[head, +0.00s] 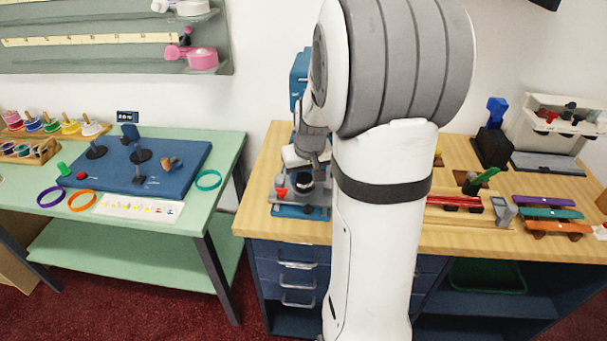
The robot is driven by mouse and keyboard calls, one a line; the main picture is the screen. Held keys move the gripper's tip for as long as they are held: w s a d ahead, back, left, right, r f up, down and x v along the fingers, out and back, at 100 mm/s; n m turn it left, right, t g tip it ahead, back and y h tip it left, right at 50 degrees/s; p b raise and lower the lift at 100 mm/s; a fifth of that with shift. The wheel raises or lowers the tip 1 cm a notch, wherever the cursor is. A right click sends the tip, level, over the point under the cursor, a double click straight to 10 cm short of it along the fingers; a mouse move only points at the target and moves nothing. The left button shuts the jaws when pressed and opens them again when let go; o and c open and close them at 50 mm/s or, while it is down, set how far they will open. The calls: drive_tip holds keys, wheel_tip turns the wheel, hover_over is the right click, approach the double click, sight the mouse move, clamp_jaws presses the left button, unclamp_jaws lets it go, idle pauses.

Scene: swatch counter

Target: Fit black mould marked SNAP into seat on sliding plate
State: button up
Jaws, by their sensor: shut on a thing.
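My gripper (303,168) is at the blue press (299,72) on the wooden counter, pointing down. It is shut on a small round black piece, which I take to be the black mould (304,183). The mould is just above or at the grey sliding plate (288,198) on the press's blue base (297,212). I cannot tell whether it touches the seat, which is hidden under it. The SNAP mark is not readable. A red piece (282,191) shows left of the mould. My arm hides the right side of the press.
My arm covers the middle of the wooden counter (263,180). A green table (225,150) stands left, across a gap.

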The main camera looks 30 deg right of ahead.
drive_tip(key=shift+f+b, duration=0.4)
drive_tip(key=shift+f, duration=0.15)
drive_tip(key=o, duration=1.2)
drive_tip(key=v, duration=0.7)
drive_tip(key=shift+r, duration=0.45)
drive_tip(key=s+a+r+n+p, duration=0.1)
drive_tip(key=s+a, duration=1.3)
drive_tip(key=s, duration=0.2)
drive_tip(key=shift+s+r+n+g+y, duration=0.2)
drive_tip(key=shift+s+n+g+y, duration=0.1)
drive_tip(key=shift+s+n, duration=0.1)
